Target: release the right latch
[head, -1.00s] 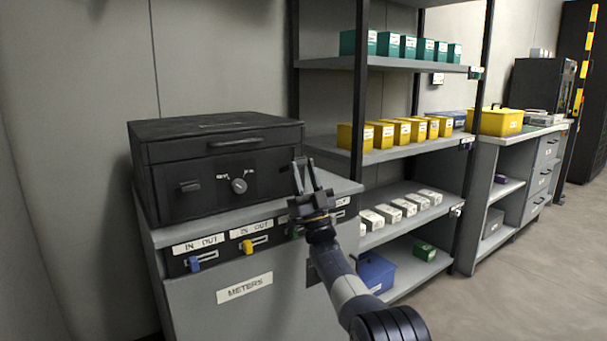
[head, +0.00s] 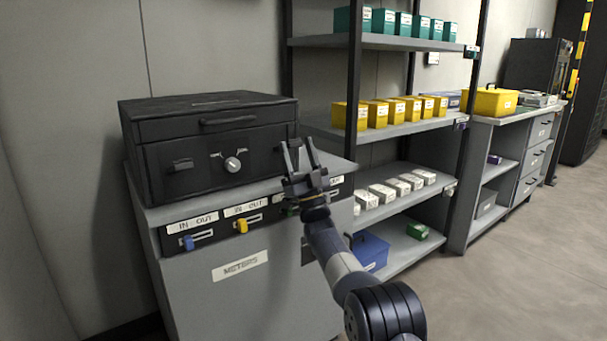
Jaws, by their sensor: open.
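A black case (head: 215,147) with a front handle stands closed on a grey cabinet. Its front shows a dark latch (head: 182,165) at the left and a silver knob (head: 232,164) near the middle. The right part of its front is partly behind my gripper, and I cannot make out a right latch there. My gripper (head: 298,148) is open and empty, fingers pointing up, in front of the case's right edge. I see no contact with the case.
The grey cabinet (head: 270,290) has a blue slider (head: 188,242) and a yellow slider (head: 241,226) under IN/OUT labels. A shelf rack (head: 385,131) with yellow, teal and white boxes stands to the right. Open floor (head: 500,285) lies at the right front.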

